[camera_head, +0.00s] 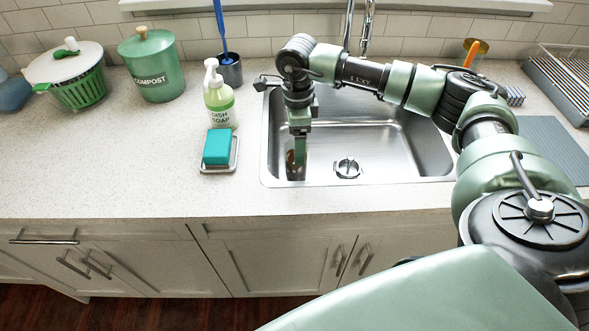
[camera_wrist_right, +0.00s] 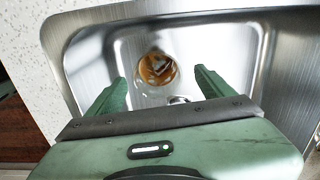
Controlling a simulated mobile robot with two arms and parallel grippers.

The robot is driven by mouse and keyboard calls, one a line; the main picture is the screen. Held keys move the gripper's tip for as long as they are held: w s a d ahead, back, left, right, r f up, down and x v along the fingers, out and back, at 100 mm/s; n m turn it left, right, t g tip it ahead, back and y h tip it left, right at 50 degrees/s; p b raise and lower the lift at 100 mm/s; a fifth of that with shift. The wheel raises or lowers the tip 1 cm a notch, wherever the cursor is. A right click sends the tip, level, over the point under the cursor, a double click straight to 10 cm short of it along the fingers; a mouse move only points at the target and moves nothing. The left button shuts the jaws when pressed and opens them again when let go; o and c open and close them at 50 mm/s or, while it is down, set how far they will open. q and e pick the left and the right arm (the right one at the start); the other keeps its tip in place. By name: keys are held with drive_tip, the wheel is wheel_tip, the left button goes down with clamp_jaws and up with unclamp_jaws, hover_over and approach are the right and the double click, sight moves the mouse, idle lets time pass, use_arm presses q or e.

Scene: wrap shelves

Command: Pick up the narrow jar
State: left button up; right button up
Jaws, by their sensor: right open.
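A small amber-brown round jar (camera_wrist_right: 157,68) stands in the sink basin, seen from above in the right wrist view. Its mouth faces the camera, with something pale inside or at its bottom. In the head view it shows as a brownish shape (camera_head: 292,170) at the left side of the basin, partly hidden by my gripper. My right gripper (camera_wrist_right: 160,80) is open and points down into the sink. Its two fingers lie to either side of the jar in the wrist view, and nothing is between them at the tips. My left gripper is not in view.
The steel sink (camera_head: 400,150) has a drain (camera_head: 348,168) right of the jar. Left of it are a dish soap bottle (camera_head: 219,100), a teal sponge (camera_head: 217,147) on a dish, a compost bin (camera_head: 153,75) and a salad spinner (camera_head: 75,80). The front left counter is clear.

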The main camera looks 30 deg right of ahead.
wheel_tip(320, 180, down, 6)
drive_tip(key=p, duration=0.2)
drive_tip(key=shift+a, duration=0.2)
drive_tip(key=c, duration=1.6)
drive_tip(key=shift+c, duration=0.2)
